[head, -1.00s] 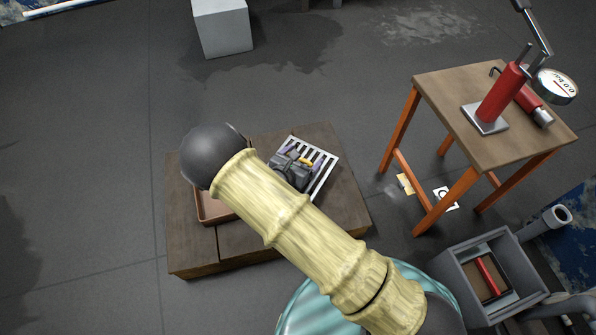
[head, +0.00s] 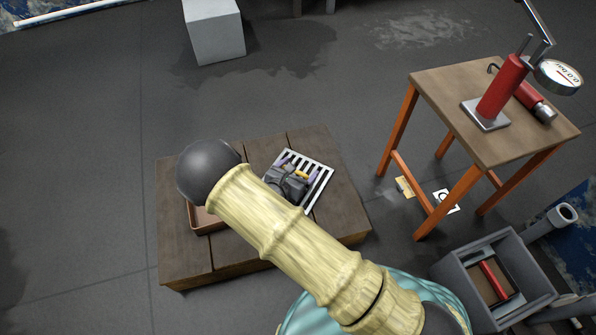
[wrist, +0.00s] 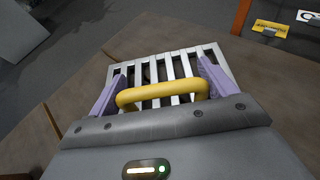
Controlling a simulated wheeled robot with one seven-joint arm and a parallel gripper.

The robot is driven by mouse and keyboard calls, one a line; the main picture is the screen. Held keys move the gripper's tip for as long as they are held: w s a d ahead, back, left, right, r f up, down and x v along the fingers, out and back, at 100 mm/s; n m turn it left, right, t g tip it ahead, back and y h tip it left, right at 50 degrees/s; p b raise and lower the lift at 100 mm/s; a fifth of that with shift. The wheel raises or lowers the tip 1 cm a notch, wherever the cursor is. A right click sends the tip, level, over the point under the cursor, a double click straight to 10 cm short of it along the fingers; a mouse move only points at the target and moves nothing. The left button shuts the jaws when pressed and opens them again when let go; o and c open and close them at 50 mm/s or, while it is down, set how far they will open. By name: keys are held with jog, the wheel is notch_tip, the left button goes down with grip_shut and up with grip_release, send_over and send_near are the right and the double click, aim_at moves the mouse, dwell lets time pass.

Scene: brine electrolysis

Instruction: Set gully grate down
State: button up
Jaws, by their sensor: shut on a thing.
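The gully grate (head: 318,178) is a pale metal grid of parallel bars with a yellow handle (wrist: 165,92). In the head view it is over the low brown wooden platform (head: 345,215), right of its middle. My gripper (head: 288,180) is shut on the grate at the yellow handle, with a purple finger on each side in the wrist view (wrist: 154,86). The grate looks close to the wood. I cannot tell whether it touches. My arm hides part of the platform and the grate's near side.
A shallow brown tray (head: 199,219) sits on the platform, partly behind my arm. A wooden table (head: 455,85) with orange legs holds a red pump (head: 502,88) and gauge. A grey bin (head: 458,275) stands front right. A pale block (head: 215,32) stands at the back.

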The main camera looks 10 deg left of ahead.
jog(key=o, duration=1.2)
jog(key=shift+s+r, duration=0.15)
jog(key=shift+r, duration=0.05)
jog(key=p+v, duration=0.6)
jog(key=v, duration=0.4)
jog(key=shift+s+a+r+p, duration=0.15)
jog(key=shift+s+p, duration=0.1)
jog(key=shift+p, duration=0.15)
jog(key=shift+s+a, duration=0.1)
jog(key=shift+s, duration=0.45)
jog(key=shift+w+r, duration=0.1)
